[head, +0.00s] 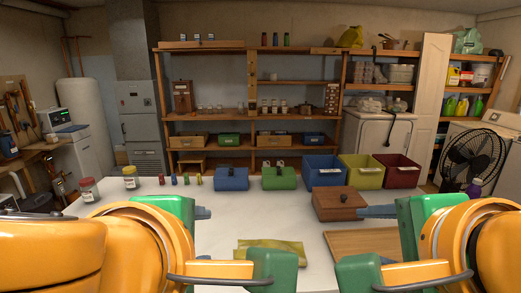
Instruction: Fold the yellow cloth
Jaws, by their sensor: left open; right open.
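The yellow cloth (262,245) lies on the white table in the front middle of the head view. It looks flat, with a folded-looking layered edge at its left. Its near right part is hidden behind a green part of my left gripper (238,240).
A wooden tray (350,240) lies behind my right gripper, and a brown wooden box (338,205) stands beyond it. Blue and green toolboxes (232,179), bins (325,172), and jars (130,178) line the far side of the white table (220,240).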

